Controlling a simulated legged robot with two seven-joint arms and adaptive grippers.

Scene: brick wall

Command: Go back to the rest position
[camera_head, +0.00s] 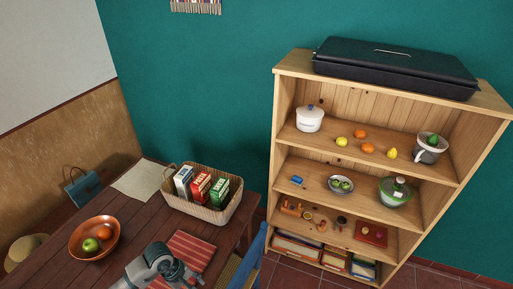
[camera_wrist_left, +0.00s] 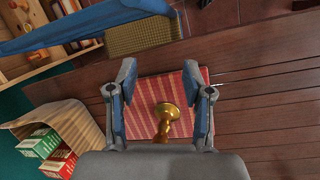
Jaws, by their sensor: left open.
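My left gripper (camera_head: 186,275) is over the dining table at the bottom of the head view, beside the red striped mat (camera_head: 192,250). In the left wrist view its two fingers (camera_wrist_left: 165,95) are spread wide apart with nothing clamped between them. A brass-coloured turned object (camera_wrist_left: 167,115) shows between the fingers, above the striped mat in the picture; its lower part is hidden by the gripper body. Whether the fingers touch it cannot be told, but gaps show on both sides. My right gripper is in neither view.
A wicker basket (camera_head: 232,207) with several cartons and an orange bowl (camera_head: 72,246) of fruit stand on the wooden table (camera_head: 130,222). A blue chair (camera_head: 256,252) is at the table's right side. A wooden shelf (camera_head: 277,130) with dishes and fruit stands at the right.

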